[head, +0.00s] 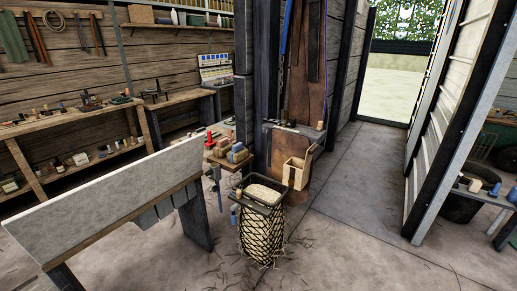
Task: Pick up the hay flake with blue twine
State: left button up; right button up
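No hay flake with blue twine can be made out for certain. A tall basket or net of dark mesh (261,237) stands on the floor in the middle, with straw-coloured filling showing through. A pale, rounded slab (264,194) lies at its dark-rimmed top; I see no clear blue twine on it. Small blue-grey and tan blocks (238,153) sit on a ledge behind it, too small to identify. Neither of my grippers is in view.
A pale, tilted board on wooden legs (110,195) fills the left foreground. A light wooden box (297,171) is right of the basket, by a dark post. Cluttered shelves (75,160) line the left wall. The concrete aisle (365,200) on the right is clear, with loose straw around the basket.

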aim_at(239, 153)
jog(key=i+j+z, duration=0.45)
jog(key=i, duration=0.2)
jog(key=i+j+z, duration=0.5)
jog(key=i+j, duration=0.05)
jog(key=j, duration=0.1)
